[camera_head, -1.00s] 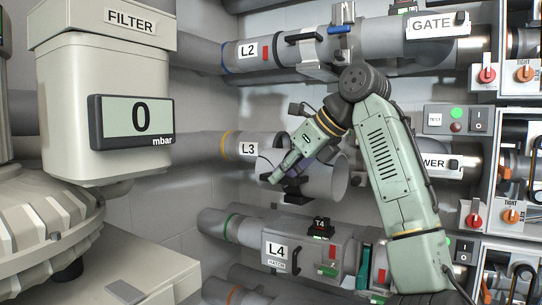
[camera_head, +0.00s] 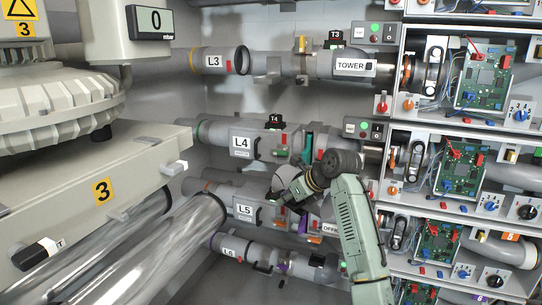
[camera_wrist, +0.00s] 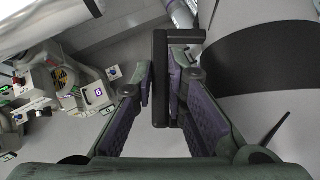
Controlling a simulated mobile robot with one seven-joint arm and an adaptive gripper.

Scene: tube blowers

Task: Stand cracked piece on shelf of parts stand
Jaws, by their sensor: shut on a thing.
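My gripper (camera_wrist: 160,84) is shut on a black upright grip bar (camera_wrist: 160,60) in the wrist view. A large grey curved piece with a broad black band (camera_wrist: 232,62) fills the right side there. It looks like the cracked tube piece that the bar belongs to, but I see no clear crack. In the head view my gripper (camera_head: 293,192) is low, in front of the L4 and L5 pipes, and a dark grey rounded part (camera_head: 285,177) shows at it, partly hidden. I cannot make out the parts stand or its shelf in either view.
The L4 (camera_head: 242,142) and L5 (camera_head: 243,210) pipes run close by my arm. Racks with circuit boards (camera_head: 455,165) stand right. Shiny tubes (camera_head: 150,250) lie front left.

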